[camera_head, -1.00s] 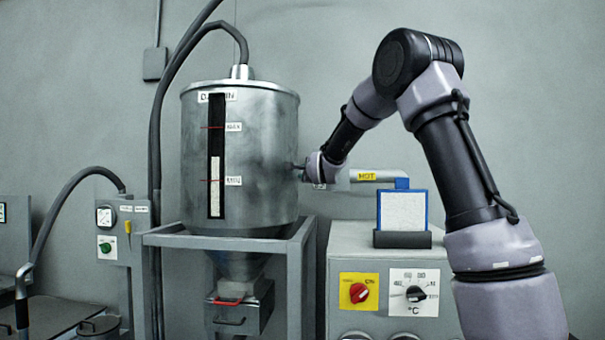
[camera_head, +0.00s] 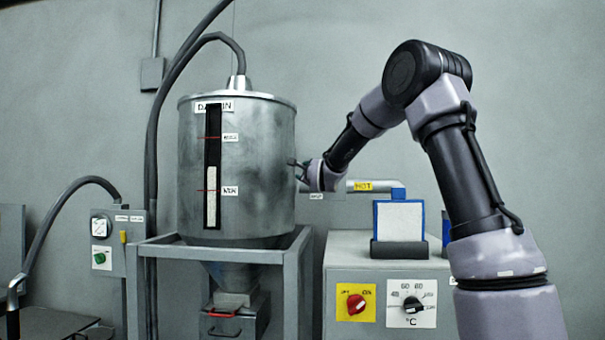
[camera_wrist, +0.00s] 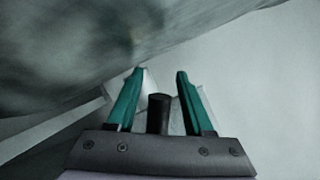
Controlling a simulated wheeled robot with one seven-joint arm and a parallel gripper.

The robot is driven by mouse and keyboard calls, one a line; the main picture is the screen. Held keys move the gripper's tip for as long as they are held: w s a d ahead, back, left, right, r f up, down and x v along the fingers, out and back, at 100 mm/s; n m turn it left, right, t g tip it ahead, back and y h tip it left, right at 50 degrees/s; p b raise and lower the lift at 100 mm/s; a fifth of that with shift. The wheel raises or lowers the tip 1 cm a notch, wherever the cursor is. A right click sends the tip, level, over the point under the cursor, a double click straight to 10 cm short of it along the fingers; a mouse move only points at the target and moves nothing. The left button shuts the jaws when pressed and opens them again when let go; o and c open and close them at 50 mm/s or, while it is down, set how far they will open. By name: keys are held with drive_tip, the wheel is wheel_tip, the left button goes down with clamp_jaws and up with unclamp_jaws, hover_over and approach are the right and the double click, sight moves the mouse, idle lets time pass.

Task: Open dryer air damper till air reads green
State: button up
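My gripper (camera_head: 294,162) is at the right side of the steel drying hopper (camera_head: 262,170), by the pipe (camera_head: 345,186) with the yellow HOT label. In the wrist view my gripper (camera_wrist: 160,90) has its two teal fingers apart. A short black knob or handle (camera_wrist: 158,112) stands between them, with a gap showing on both sides. I cannot tell for certain that it is the damper's handle. In the head view this spot is small and mostly hidden by my wrist. No green air reading can be made out.
A grey control box (camera_head: 340,262) with a red knob on yellow (camera_head: 356,304) and a black °C dial (camera_head: 412,305) stands at lower right. A blue-framed white block (camera_head: 399,222) sits on it. The hopper wall is close to my fingers.

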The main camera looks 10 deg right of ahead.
drive_tip(key=shift+f, duration=0.1)
drive_tip(key=s+d+f+n+g, duration=0.2)
drive_tip(key=s+n, duration=0.2)
drive_tip(key=s, duration=0.6)
drive_tip(key=s+d+f+n+g, duration=0.3)
drive_tip(key=s+n, duration=0.1)
drive_tip(key=s, duration=0.6)
drive_tip(key=s+d+f+n+g, duration=0.2)
drive_tip(key=s+f+n, duration=0.1)
drive_tip(key=s, duration=0.7)
drive_tip(key=shift+s+d+n+g+h, duration=0.3)
drive_tip(key=shift+s+d+n+g, duration=0.1)
drive_tip(key=shift+n, duration=0.4)
drive_tip(key=shift+f, duration=0.1)
